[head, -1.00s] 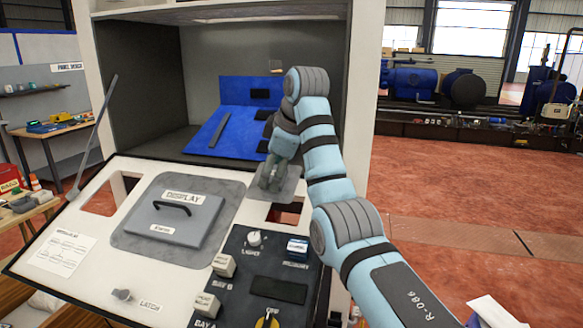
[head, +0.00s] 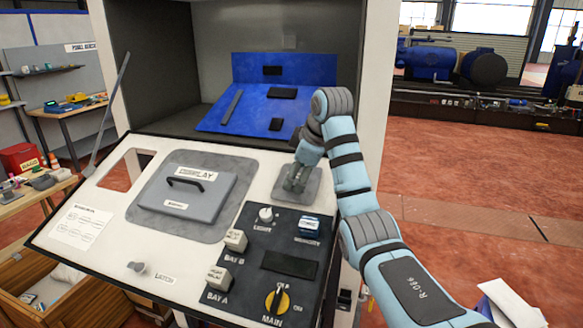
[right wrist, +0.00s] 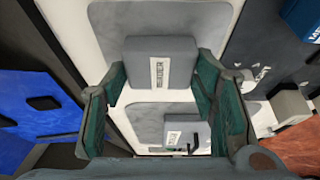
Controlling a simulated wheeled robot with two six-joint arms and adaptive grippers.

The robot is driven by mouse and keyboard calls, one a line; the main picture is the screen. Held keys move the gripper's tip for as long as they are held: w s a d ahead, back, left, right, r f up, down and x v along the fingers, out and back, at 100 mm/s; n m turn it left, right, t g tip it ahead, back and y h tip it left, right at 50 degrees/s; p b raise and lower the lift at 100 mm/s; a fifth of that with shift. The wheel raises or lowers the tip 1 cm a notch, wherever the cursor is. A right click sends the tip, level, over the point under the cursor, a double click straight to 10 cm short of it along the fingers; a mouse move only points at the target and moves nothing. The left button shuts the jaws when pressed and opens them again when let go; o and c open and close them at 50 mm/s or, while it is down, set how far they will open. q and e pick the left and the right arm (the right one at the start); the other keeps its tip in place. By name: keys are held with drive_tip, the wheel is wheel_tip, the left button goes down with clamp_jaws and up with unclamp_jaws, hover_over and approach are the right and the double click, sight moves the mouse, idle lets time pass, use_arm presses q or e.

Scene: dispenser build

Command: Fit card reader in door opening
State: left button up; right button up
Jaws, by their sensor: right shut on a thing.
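The grey card reader (head: 313,187) is a plate with a raised labelled block, which shows in the right wrist view (right wrist: 145,62). It lies over the upper right of the white, lowered door (head: 95,205), above the dark control panel. No door opening shows around it. My right gripper (head: 295,179) comes from above, its green finger pads on either side of the raised block, shut on it. The plate looks roughly flat to the door, but I cannot tell whether it is fully seated. My left gripper is out of view.
Another opening (head: 124,170) shows at the door's left. The grey display cover (head: 185,190) with a black handle is left of the reader. Knobs and relays stand on the dark control panel (head: 255,285). The cabinet holds a blue panel (head: 222,112). A grey rod (head: 109,112) rises at the left.

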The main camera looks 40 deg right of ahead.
drive_tip(key=shift+w+f, duration=0.25)
drive_tip(key=shift+f, duration=0.1)
drive_tip(key=shift+s+d+p, duration=0.1)
drive_tip(key=shift+p, duration=0.2)
drive_tip(key=shift+s+f, duration=0.1)
idle(1.3)
drive_tip(key=shift+f, duration=0.1)
idle(0.4)
drive_tip(key=o, duration=1.8)
